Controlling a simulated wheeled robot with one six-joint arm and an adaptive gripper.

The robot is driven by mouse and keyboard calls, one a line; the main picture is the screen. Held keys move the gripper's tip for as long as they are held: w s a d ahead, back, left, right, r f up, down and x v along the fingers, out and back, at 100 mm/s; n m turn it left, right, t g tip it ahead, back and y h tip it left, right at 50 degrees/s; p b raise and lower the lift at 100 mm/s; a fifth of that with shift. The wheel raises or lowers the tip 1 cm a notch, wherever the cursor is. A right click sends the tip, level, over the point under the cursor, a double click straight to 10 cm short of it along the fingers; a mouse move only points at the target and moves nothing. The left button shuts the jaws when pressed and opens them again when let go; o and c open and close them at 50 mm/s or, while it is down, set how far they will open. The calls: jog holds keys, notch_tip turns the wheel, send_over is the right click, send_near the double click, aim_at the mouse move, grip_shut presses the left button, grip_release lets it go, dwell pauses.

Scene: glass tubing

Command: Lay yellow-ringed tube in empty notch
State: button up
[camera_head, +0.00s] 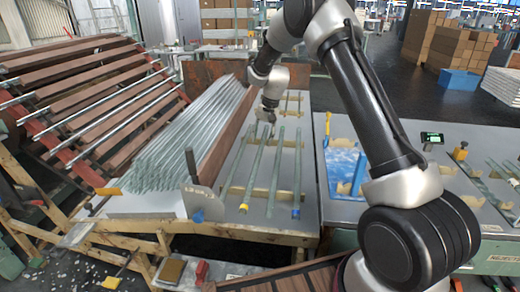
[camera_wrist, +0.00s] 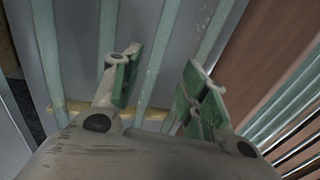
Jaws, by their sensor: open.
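The yellow-ringed tube (camera_head: 252,168) lies in the notched rack on the middle table, its yellow ring at the near end. A blue-ringed tube (camera_head: 297,175) lies farther right, with other pale green tubes between and to the left. My gripper (camera_head: 267,121) is over the far end of these tubes. In the wrist view my gripper (camera_wrist: 160,75) is open, with green-padded fingers apart. A pale tube (camera_wrist: 155,70) runs between or below them; its ring is not visible there, and contact is unclear. Which notch is empty is too small to tell.
A large pile of glass tubes (camera_head: 185,140) lies left of the rack, beside a brown board (camera_head: 222,142). A slanted rack (camera_head: 85,105) with tubes stands at far left. A blue tray (camera_head: 345,170) and a meter with a green display (camera_head: 432,138) are on the right table.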

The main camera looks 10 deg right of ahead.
jog(key=s+d+r+n+t, duration=0.1)
jog(key=s+d+r, duration=0.3)
jog(key=s+r, duration=0.7)
jog(key=s+d+r+n+t, duration=0.1)
jog(key=s+d+r, duration=0.3)
jog(key=s+r, duration=0.65)
jog(key=s+d+r+n+h, duration=0.1)
jog(key=s+d, duration=0.1)
jog(key=s, duration=0.9)
jog(key=s+d+r+n+t+h, duration=0.1)
jog(key=s+d, duration=0.2)
jog(key=s, duration=0.9)
jog(key=shift+d+r+n, duration=0.15)
jog(key=shift+d+n, duration=0.15)
